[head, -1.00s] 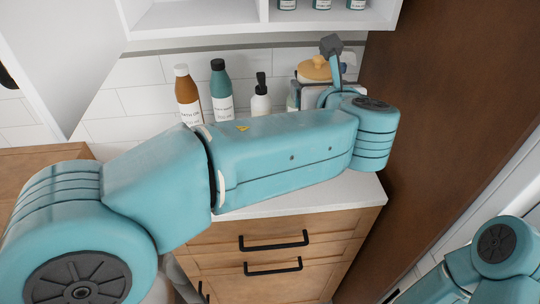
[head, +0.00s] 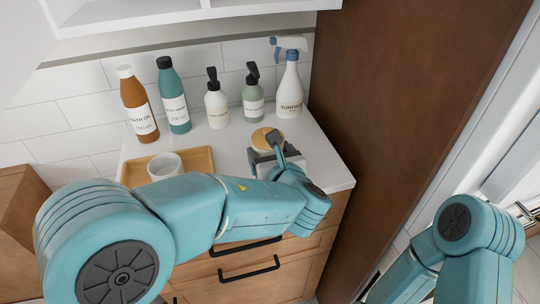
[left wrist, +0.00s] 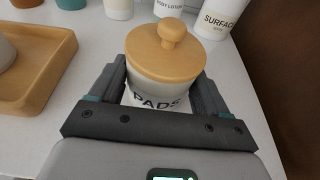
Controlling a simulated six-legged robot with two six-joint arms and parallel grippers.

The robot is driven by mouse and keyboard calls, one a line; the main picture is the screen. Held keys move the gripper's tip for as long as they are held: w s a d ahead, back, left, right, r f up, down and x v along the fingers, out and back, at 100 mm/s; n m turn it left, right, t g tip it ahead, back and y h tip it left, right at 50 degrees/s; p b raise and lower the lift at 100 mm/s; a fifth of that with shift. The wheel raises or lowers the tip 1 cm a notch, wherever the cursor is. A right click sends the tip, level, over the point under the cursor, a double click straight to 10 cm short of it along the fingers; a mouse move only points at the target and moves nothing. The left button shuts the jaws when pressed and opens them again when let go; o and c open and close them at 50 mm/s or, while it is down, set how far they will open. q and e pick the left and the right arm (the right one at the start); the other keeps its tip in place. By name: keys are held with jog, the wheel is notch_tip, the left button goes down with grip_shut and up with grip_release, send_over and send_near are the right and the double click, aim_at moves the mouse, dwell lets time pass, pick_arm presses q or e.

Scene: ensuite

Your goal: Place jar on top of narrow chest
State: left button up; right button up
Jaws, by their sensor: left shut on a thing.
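The jar (head: 266,138) has a round wooden lid with a knob. In the left wrist view the jar (left wrist: 160,95) shows a white body with the word PADS. My left gripper (head: 268,154) is shut on it, with a finger on each side below the lid. The jar is upright over the right part of the white top (head: 325,165) of a wooden chest with drawers (head: 285,275). Its base is hidden, so I cannot tell whether it touches the top. My right gripper is out of view; only arm links show.
Several bottles stand along the back, including a brown one (head: 139,103), a teal one (head: 173,95) and a white spray bottle (head: 289,90). A wooden tray (head: 205,157) with a white cup (head: 165,165) lies left. A dark brown panel (head: 400,110) rises right.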

pick_arm(q)
jog(key=shift+s, duration=0.1)
jog(key=shift+f, duration=0.3)
jog(key=o, duration=1.2)
jog(key=shift+c, duration=0.2)
jog(key=shift+r, duration=0.1)
